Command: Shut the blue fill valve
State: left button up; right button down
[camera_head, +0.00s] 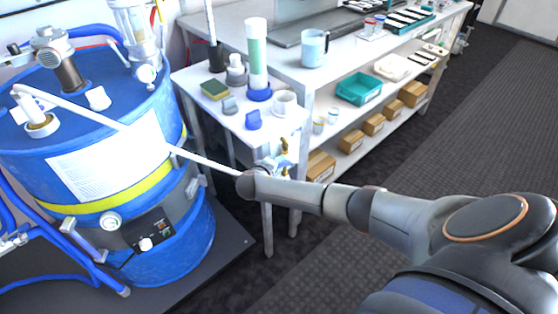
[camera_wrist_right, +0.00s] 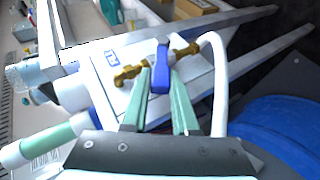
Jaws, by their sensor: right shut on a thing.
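The blue fill valve handle (camera_wrist_right: 160,78) shows in the right wrist view, on a brass valve body (camera_wrist_right: 129,74) in front of a white panel. The handle lies roughly crosswise to the brass line in the picture. My right gripper (camera_wrist_right: 159,74) has its pale green fingers on both sides of the handle and is shut on it. In the head view, the brass fitting (camera_head: 285,146) shows at the front of the small white table, just beyond the end of my right arm. The handle is hard to make out there. My left gripper is in neither view.
A large blue drum (camera_head: 178,245) stands at the left. A white hose (camera_head: 207,163) runs from its top toward the valve and passes close beside my right gripper. The small white table (camera_head: 219,107) bears a bottle and fittings. Carpet floor at the right is clear.

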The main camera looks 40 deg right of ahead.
pick_arm(q)
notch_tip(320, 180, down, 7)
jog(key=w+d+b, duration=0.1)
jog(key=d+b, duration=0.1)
jog(key=b, duration=0.8)
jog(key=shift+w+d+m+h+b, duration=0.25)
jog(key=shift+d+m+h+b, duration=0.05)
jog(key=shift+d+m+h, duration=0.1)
pick_arm(e)
jog(key=f+n+t+h, duration=0.1)
jog(key=f+h, duration=0.1)
jog(key=h, duration=0.1)
jog(key=a+f+n+t+h, duration=0.1)
jog(key=f+h, duration=0.1)
jog(key=shift+a+f+h, duration=0.15)
jog(key=shift+f+h, duration=0.15)
jog(key=shift+h, duration=0.1)
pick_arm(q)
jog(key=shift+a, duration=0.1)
pick_arm(e)
jog(key=shift+r, duration=0.1)
jog(key=c, duration=0.7)
grip_release()
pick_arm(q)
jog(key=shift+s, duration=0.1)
